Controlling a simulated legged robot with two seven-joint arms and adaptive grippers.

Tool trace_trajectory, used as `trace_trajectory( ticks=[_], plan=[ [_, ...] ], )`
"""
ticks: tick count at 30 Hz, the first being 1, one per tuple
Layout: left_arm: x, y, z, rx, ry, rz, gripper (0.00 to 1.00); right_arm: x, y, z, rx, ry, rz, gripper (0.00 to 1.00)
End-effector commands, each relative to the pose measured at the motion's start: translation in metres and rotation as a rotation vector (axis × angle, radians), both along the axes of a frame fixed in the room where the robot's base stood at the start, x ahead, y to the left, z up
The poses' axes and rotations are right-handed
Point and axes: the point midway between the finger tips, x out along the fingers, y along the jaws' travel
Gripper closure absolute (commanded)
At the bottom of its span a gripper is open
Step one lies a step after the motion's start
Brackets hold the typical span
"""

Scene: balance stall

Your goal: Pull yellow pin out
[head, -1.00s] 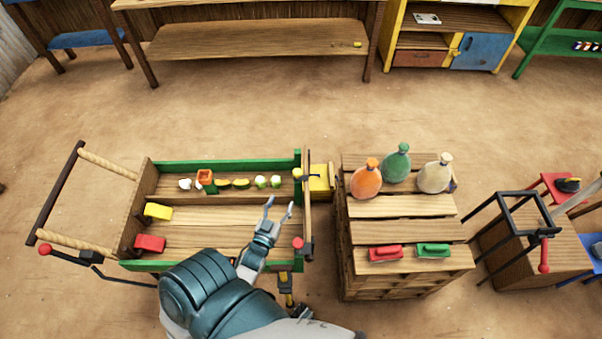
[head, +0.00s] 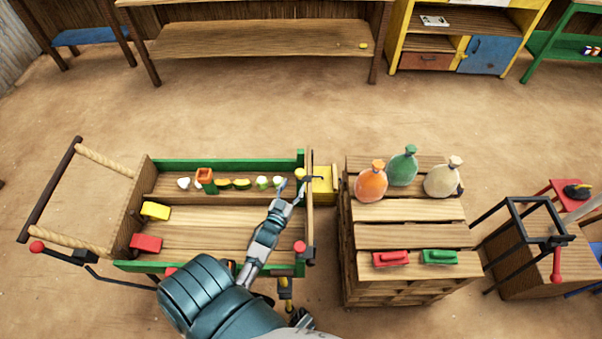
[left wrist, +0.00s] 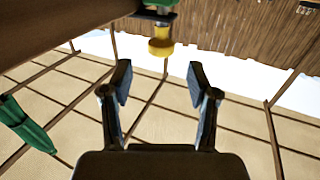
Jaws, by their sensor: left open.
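The yellow pin (head: 300,174) has a round yellow head and sits at the far right corner of the wooden cart (head: 200,240), by its end board. It also shows in the left wrist view (left wrist: 161,46), at the top centre, beyond the fingers and between their lines. My left gripper (head: 292,188) is open and empty, just on the near side of the pin in the head view. Its two fingers (left wrist: 160,85) stand apart in the left wrist view, with a gap between them and the pin. My right gripper is not seen.
A red knob (head: 299,247) sits at the cart's near right corner. Small items, a yellow block (head: 155,210) and a red block (head: 146,243) lie in the cart. A crate stack (head: 410,211) with three bottles stands close on the right. Open floor lies behind.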

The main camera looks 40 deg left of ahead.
Motion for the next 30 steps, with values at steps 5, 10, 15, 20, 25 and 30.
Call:
trace_trajectory(
  ticks=[5,10,15,20,25,30],
  plan=[
    [0.038,0.011,0.000,0.003,-0.001,0.000,0.40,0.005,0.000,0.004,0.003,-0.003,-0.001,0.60],
    [0.060,0.016,0.000,0.002,0.001,0.000,0.40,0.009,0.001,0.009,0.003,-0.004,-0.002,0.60],
    [0.068,0.019,0.001,0.003,0.001,0.000,0.40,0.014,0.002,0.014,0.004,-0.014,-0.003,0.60],
    [0.069,0.021,0.001,0.001,0.000,0.000,0.40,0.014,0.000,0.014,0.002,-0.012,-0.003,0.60],
    [0.069,0.021,0.000,0.001,0.000,0.000,0.60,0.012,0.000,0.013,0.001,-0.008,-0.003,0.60],
    [0.068,0.021,0.000,0.001,0.001,0.000,1.00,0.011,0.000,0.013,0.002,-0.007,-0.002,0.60]
  ],
)
